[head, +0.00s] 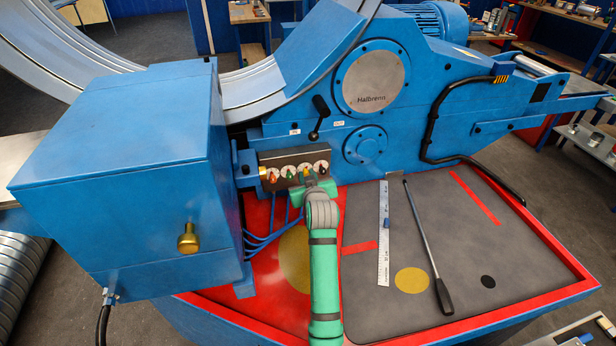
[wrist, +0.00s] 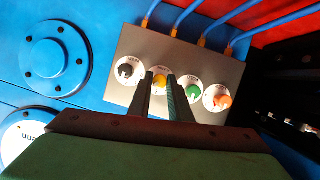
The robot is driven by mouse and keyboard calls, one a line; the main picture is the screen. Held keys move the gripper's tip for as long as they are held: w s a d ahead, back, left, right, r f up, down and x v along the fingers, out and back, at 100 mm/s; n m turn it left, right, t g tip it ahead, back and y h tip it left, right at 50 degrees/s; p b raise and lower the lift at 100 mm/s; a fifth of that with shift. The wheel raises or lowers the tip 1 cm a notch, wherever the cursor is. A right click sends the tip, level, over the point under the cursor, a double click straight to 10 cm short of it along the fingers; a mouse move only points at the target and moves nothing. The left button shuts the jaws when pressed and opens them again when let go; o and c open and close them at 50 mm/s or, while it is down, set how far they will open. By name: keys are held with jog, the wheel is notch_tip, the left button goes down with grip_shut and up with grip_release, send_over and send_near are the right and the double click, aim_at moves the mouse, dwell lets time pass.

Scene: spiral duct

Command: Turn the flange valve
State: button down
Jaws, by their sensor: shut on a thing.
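A dark metal valve block (head: 280,157) on the blue machine carries a row of coloured knobs on white dials. In the wrist view, the block (wrist: 190,66) shows a black knob (wrist: 125,70), a yellow knob (wrist: 160,80), a green knob (wrist: 193,91) and an orange knob (wrist: 223,100). The small dial labels are too blurred for me to tell which one reads flange. My gripper (wrist: 161,84) is shut on the yellow knob, with one finger on each side. In the head view my gripper (head: 308,180) reaches the block from the front and partly hides its right end.
A black lever (head: 319,115) stands just above the block. Blue hoses (head: 270,237) run below it. A steel ruler (head: 384,240) and a black-handled rod (head: 430,250) lie on the dark mat at right. A large blue box (head: 130,170) stands close at left.

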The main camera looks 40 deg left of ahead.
jog(key=shift+r+n+t+h, duration=0.1)
jog(key=shift+n+t+h, duration=0.4)
jog(key=shift+n, duration=0.5)
jog(key=shift+s+n+t, duration=0.1)
jog(key=shift+n+t, duration=0.9)
jog(key=shift+n, duration=0.5)
jog(key=shift+a, duration=0.1)
jog(key=c, duration=1.6)
grip_release()
jog(key=shift+c, duration=0.2)
jog(key=shift+s, duration=0.1)
